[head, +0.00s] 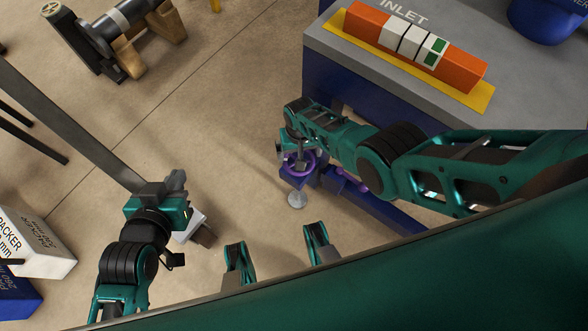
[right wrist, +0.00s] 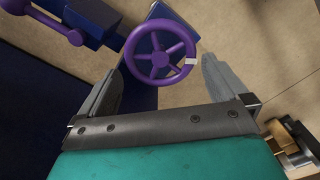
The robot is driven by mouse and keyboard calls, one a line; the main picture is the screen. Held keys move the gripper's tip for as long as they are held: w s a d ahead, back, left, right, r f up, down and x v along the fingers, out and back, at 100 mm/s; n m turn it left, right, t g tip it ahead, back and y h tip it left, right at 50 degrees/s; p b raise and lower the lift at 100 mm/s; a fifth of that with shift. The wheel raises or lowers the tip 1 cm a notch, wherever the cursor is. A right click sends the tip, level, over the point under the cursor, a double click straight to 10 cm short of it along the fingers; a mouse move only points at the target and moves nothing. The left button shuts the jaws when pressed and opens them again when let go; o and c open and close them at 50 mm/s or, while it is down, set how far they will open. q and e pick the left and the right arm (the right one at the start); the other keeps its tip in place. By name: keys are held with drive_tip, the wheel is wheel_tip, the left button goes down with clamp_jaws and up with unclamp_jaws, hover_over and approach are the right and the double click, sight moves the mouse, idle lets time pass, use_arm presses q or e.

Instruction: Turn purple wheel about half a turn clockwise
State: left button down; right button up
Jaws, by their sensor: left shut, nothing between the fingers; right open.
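The purple wheel (head: 312,168) has spokes and sits on a blue valve body, partly covered by my right gripper (head: 294,152) in the head view. In the right wrist view the whole wheel (right wrist: 161,58) shows, with a small white mark on the right side of its rim. My right gripper (right wrist: 165,66) is open, with one finger on each side of the wheel in that view. I cannot tell whether the fingers touch the rim. My left gripper (head: 178,180) is shut and empty, well to the left of the wheel over the floor.
A purple lever (right wrist: 75,37) with a ball end is close beside the wheel. A grey-topped blue stand (head: 330,45) marked INLET carries an orange block (head: 455,68) behind my right arm. A white box (head: 35,245) stands at the left. The floor between the arms is mostly clear.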

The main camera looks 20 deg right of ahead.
drive_tip(key=shift+f, duration=0.1)
drive_tip(key=shift+f+b, duration=1)
drive_tip(key=shift+b, duration=0.1)
drive_tip(key=shift+r, duration=0.1)
drive_tip(key=shift+c, duration=0.8)
drive_tip(key=c, duration=0.6)
clamp_jaws()
